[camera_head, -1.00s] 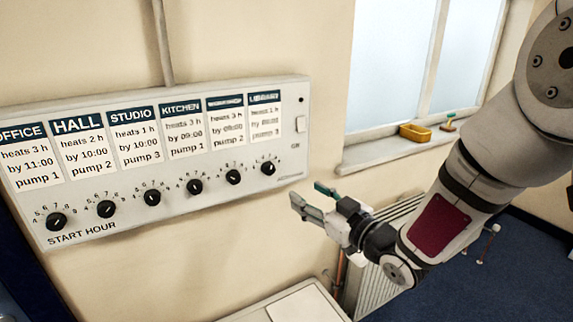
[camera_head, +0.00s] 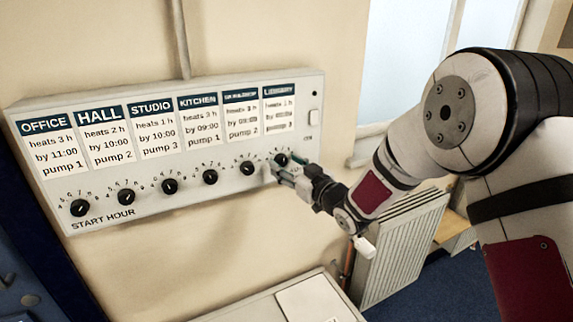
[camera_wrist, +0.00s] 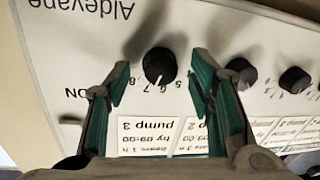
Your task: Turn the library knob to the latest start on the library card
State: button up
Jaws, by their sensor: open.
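The library knob (camera_head: 281,159) is the rightmost black knob on the white panel. In the wrist view, upside down, the library knob (camera_wrist: 159,65) lies between my gripper's two spread green-padded fingers (camera_wrist: 161,77), with gaps on both sides. Its pale mark seems to point near 6 or 7; digits 5 to 8 show around it. My gripper (camera_head: 286,169) is open at the panel and partly covers this knob's surroundings in the head view. The library card (camera_head: 279,110) is blurred there; in the wrist view the library card (camera_wrist: 147,138) reads pump 3, by 09:00, heats 1 h.
The neighbouring knob (camera_head: 248,168) is close on the left, and appears just beyond the right finger in the wrist view (camera_wrist: 241,73). A small switch (camera_head: 313,117) sits at the panel's right edge. A radiator (camera_head: 397,245) stands below right; a white box top (camera_head: 310,300) is below.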

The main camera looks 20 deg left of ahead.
jog(key=shift+w+a, duration=0.1)
jog(key=shift+a, duration=0.1)
grip_shut()
dwell(0.3)
jog(key=m+b, duration=0.2)
jog(key=m, duration=0.1)
jog(key=shift+w+f, duration=0.1)
jog(key=shift+f, duration=0.05)
jog(key=shift+m+t+y+b, duration=0.35)
jog(key=shift+m+b, duration=0.55)
jog(key=shift+m, duration=0.5)
